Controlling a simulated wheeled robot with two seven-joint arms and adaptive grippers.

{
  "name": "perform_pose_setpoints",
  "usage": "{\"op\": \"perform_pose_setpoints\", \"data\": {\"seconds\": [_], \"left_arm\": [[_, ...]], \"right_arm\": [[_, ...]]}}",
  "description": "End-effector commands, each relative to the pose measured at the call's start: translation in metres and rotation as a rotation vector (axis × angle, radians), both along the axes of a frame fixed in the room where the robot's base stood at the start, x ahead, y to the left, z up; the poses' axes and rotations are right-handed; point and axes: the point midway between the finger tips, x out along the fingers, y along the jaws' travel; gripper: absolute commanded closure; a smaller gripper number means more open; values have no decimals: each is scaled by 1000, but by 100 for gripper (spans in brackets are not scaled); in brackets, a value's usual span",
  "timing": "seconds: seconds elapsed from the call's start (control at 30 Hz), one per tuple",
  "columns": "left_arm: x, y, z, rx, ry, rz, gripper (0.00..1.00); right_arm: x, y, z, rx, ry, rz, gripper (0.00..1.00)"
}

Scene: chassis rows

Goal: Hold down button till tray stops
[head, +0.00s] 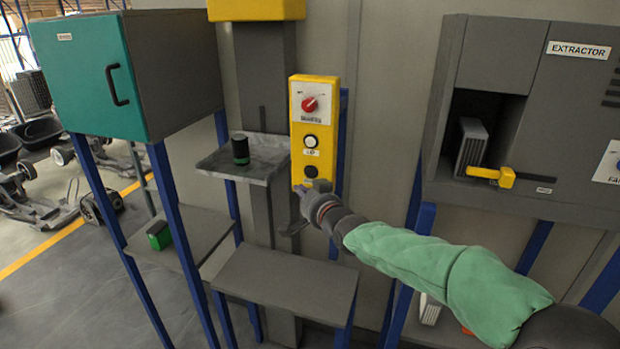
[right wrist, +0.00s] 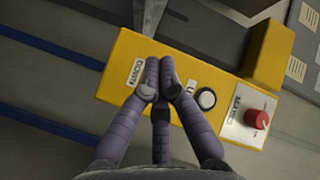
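A yellow control box (head: 297,125) hangs on the wall, with a red knob (head: 310,104), a white button (head: 310,141) and a black button (head: 311,171) below it. In the right wrist view the box (right wrist: 120,85) carries a DOWN label (right wrist: 136,72). My right gripper (head: 313,188) is at the box's lower end; its fingers (right wrist: 158,68) are together and empty over the spot beside the DOWN label, hiding the button there. I cannot tell whether they touch it. A grey tray (head: 265,162) on the column holds a dark cylinder (head: 240,149) upright. My left gripper is not in view.
A grey shelf (head: 285,277) is below the tray. A teal-fronted cabinet (head: 95,85) stands left, with a green-and-black item (head: 159,235) on its lower shelf. The extractor (head: 560,120) with a yellow handle (head: 490,175) is at right.

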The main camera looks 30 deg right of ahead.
Motion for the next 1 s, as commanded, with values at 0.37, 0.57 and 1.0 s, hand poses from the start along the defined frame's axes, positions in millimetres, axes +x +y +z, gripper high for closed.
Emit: {"op": "perform_pose_setpoints", "data": {"seconds": [0.37, 0.57, 1.0], "left_arm": [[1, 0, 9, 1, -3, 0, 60], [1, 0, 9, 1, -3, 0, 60], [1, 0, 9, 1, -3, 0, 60]], "right_arm": [[26, -31, 3, 0, -2, 0, 100], [30, -36, 4, 0, -3, 0, 100], [30, -36, 4, 0, -3, 0, 100]]}}
